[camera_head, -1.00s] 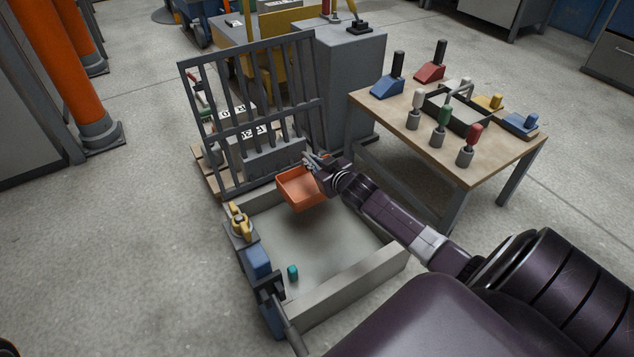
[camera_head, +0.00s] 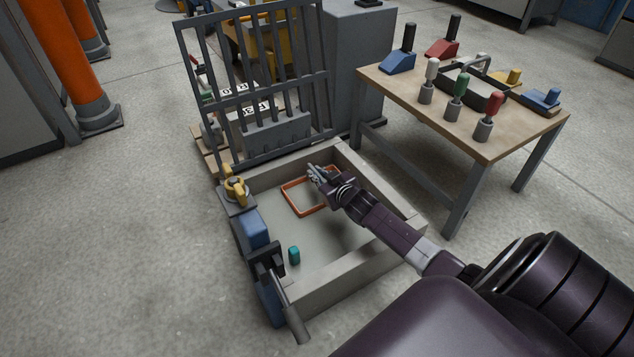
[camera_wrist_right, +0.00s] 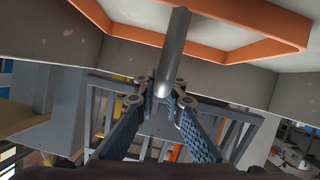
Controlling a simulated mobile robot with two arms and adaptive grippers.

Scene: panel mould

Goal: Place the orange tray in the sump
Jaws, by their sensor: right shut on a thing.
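The orange tray (camera_head: 291,202) is inside the grey, low-walled sump (camera_head: 345,270), towards its back. Only its orange rim shows, with a grey surface inside it, and it looks level with the sump floor. My right gripper (camera_head: 315,173) is over the tray's back edge. In the right wrist view the gripper (camera_wrist_right: 163,90) is closed around a grey bar (camera_wrist_right: 175,50) that reaches to the tray (camera_wrist_right: 265,47). Whether the tray touches the floor cannot be told. My left gripper is not in view.
A small teal cylinder (camera_head: 294,256) stands on the sump floor near the front left. A yellow-handled valve (camera_head: 235,187) and a blue body (camera_head: 252,230) line the left wall. A barred grate (camera_head: 255,85) stands behind. A workbench (camera_head: 480,135) with tools is at the right.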

